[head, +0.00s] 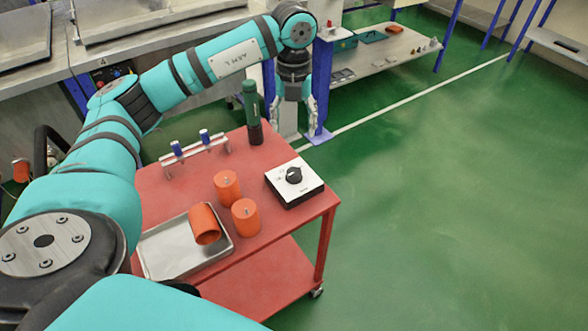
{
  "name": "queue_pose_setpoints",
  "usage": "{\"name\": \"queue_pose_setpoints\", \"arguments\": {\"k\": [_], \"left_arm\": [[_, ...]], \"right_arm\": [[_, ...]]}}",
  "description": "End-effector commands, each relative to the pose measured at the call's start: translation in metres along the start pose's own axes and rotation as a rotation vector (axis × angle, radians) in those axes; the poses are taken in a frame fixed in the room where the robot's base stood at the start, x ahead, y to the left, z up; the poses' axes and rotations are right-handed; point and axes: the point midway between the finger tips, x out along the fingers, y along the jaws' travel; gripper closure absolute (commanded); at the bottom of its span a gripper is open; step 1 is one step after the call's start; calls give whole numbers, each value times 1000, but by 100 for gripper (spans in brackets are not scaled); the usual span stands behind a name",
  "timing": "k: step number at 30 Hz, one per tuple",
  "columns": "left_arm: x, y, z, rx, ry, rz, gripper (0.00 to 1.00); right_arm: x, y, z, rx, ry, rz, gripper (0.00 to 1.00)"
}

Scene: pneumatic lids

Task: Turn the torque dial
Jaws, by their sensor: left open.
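The torque dial is a black knob (293,175) on the white top of a small dark-sided box (283,191). The box sits near the right edge of the red cart top (265,225). Its pointer setting is too small to read. My left gripper (296,126) hangs pointing down beyond the cart's far edge, above and behind the dial in the picture. It is open, with its fingers apart and nothing seen between them. It is clear of the dial box. My right gripper is not in view.
A green and black upright tool (252,112) stands at the cart's far edge. A rack (193,152) holds blue-topped pieces. Two orange cylinders (227,186) stand left of the dial box. Another orange cylinder (205,225) lies in a metal tray (160,265). Green floor (450,200) is free at right.

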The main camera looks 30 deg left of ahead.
Motion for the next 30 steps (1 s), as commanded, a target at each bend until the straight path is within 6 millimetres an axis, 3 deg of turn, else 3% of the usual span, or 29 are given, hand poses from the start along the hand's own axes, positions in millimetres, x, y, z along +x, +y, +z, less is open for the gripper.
{"name": "queue_pose_setpoints", "arguments": {"k": [18, 24, 30], "left_arm": [[128, -1, -3, 4, 6, -3, 40], [152, -2, -2, 5, 4, -5, 40], [159, -2, -2, 6, 2, -6, 40]], "right_arm": [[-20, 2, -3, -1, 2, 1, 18], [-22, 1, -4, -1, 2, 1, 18], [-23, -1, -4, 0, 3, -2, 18]]}}
